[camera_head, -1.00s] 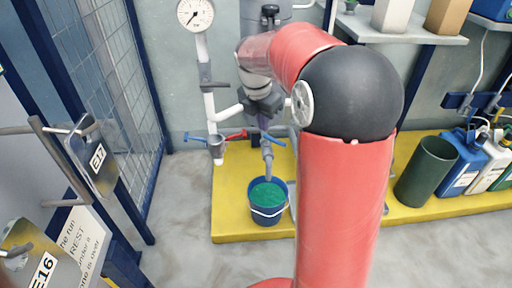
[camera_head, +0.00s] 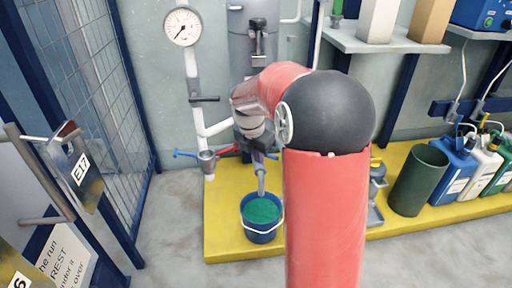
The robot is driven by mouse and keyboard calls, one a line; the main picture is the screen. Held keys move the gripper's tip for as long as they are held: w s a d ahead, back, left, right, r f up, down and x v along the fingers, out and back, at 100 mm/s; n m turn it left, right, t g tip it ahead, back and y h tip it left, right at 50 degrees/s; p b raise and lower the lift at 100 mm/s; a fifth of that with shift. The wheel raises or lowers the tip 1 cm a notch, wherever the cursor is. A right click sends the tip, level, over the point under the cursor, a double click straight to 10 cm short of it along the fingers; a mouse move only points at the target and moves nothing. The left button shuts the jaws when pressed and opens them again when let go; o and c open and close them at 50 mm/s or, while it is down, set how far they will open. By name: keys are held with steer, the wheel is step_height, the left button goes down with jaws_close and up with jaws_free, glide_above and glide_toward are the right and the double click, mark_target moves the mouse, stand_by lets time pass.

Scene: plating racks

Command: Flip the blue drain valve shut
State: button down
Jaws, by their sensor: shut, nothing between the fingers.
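A blue lever handle (camera_head: 184,154) sticks out left on the pipework above a small grey cup. Another small blue lever end (camera_head: 272,156) shows just right of the grey drain spout (camera_head: 261,178), which points down into a blue bucket (camera_head: 262,234) of green liquid. A red lever (camera_head: 227,149) lies between the two blue ones. My gripper (camera_head: 256,146) points down in front of the pipework, just above the spout, and is shut and empty. Its fingertips are hard to make out, and I cannot tell whether they touch a lever. The gripper and wrist hide part of the valve there.
The bucket stands on a yellow platform (camera_head: 222,236). A round gauge (camera_head: 183,26) is on the pipe above. A green bin (camera_head: 418,180) and several jugs stand at right. A mesh gate (camera_head: 100,90) and tagged panel (camera_head: 75,170) are at left. Grey floor is clear.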

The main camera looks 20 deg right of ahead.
mark_target(272, 156)
steer(key=d, duration=0.1)
steer(key=w+d+f, duration=0.2)
steer(key=shift+d, duration=0.4)
steer(key=shift+d+n+p, duration=0.35)
steer(key=shift+n+p, duration=0.35)
steer(key=shift+p, duration=0.15)
steer(key=n+p, duration=0.1)
steer(key=d+n+p, duration=0.1)
steer(key=p, duration=0.1)
steer(key=shift+w+r+t, duration=0.1)
steer(key=shift+r+t, duration=0.15)
steer(key=shift+t, duration=0.05)
steer(key=p, duration=0.2)
steer(key=d+p, duration=0.1)
steer(key=shift+w+d+f+p, duration=0.1)
steer(key=shift+w+d+p, duration=0.15)
steer(key=shift+w+p, duration=0.15)
steer(key=shift+w+d+f+p, duration=0.15)
steer(key=shift+w+d+p, duration=0.3)
steer(key=shift+p, duration=0.65)
steer(key=shift+d, duration=0.1)
